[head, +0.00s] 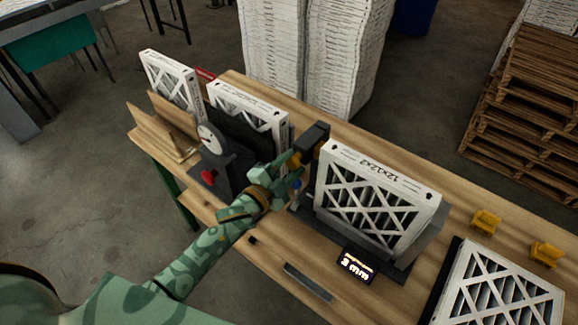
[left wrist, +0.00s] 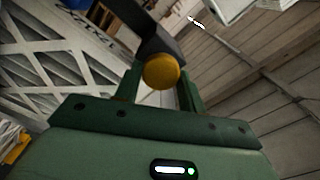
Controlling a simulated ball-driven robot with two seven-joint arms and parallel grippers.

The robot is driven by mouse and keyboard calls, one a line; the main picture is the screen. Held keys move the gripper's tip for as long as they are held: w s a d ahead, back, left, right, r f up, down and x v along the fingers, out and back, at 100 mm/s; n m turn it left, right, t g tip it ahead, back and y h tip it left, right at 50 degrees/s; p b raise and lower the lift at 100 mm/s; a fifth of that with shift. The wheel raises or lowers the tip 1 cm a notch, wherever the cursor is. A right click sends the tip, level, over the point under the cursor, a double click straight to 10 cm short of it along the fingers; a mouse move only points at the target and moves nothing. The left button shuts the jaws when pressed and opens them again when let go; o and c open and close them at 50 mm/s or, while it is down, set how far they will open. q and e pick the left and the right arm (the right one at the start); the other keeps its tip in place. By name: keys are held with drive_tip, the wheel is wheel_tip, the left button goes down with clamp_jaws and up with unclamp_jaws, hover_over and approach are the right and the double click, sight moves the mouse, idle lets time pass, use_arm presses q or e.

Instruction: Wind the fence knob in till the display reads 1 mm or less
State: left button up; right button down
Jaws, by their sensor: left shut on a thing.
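My left gripper (head: 290,172) reaches in from the left to the dark fence block (head: 313,138) beside the upright boxed filter (head: 378,208). In the left wrist view, the yellow round knob (left wrist: 162,71) sits between the two green fingers of the gripper (left wrist: 158,88), which is shut on it. The dark fence arm (left wrist: 158,33) runs up behind the knob. In the head view the knob is mostly hidden by the fingers. The small display (head: 356,265) in front of the filter appears to read 2 mm. My right gripper is not in view.
A dial gauge (head: 210,140) with a red knob stands left of my arm. More filters stand at the back left (head: 172,80) and behind the gauge (head: 250,108). Another filter (head: 497,290) lies front right. Yellow clips (head: 485,222) sit on the wooden bench (head: 290,255).

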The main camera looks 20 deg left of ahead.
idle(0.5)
use_arm(q)
drive_tip(key=o, duration=0.9)
drive_tip(key=shift+o, duration=0.2)
drive_tip(key=b+v, duration=0.2)
drive_tip(key=v, duration=1.4)
drive_tip(key=shift+s, duration=0.1)
